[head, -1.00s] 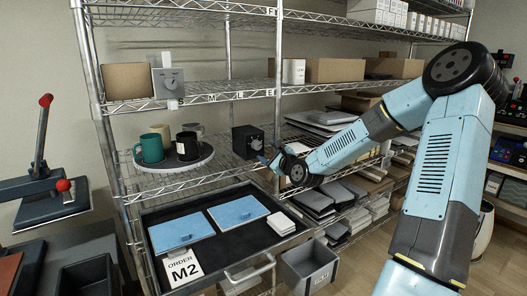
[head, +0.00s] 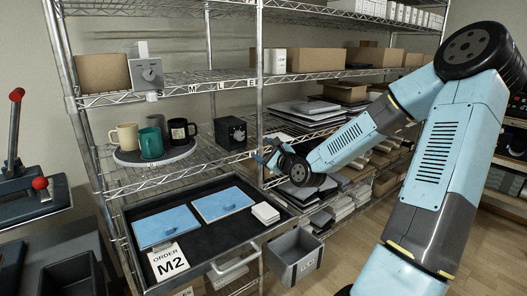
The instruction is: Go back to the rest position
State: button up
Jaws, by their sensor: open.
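My gripper (head: 271,157) is at the end of my blue arm, in front of the wire shelf rack, just right of a black box with a knob (head: 230,132). Its jaws are small in the picture; they are open and I see nothing between them. A round turntable (head: 125,158) on the middle shelf bears a cream mug (head: 124,136), a teal mug (head: 151,143), a black mug (head: 179,131) and a grey mug behind them (head: 155,122). The gripper is apart from the mugs.
A pulled-out black tray (head: 205,244) below holds two blue panels (head: 165,226), a white stack (head: 265,212) and an "ORDER M2" card (head: 168,261). A grey bin (head: 295,262) hangs right of it. A press with red knobs (head: 28,180) stands at left. Floor is open at lower right.

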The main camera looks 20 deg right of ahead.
jog(key=shift+f, duration=0.1)
jog(key=s+a+f+n+g+h, duration=0.4)
jog(key=s+f+n+g, duration=0.25)
jog(key=n, duration=0.55)
jog(key=s+r+n+g, duration=0.1)
jog(key=s+r+n, duration=0.3)
jog(key=s, duration=0.5)
jog(key=s+r+n+g+h, duration=0.1)
jog(key=s+r+n+g, duration=0.1)
jog(key=s+r+n, duration=0.2)
jog(key=s+r+n+g, duration=0.2)
jog(key=s+r, duration=0.6)
jog(key=s, duration=0.8)
jog(key=shift+s+d+r+n+h, duration=0.15)
jog(key=shift+s+r+n+h, duration=0.15)
jog(key=shift+n, duration=0.9)
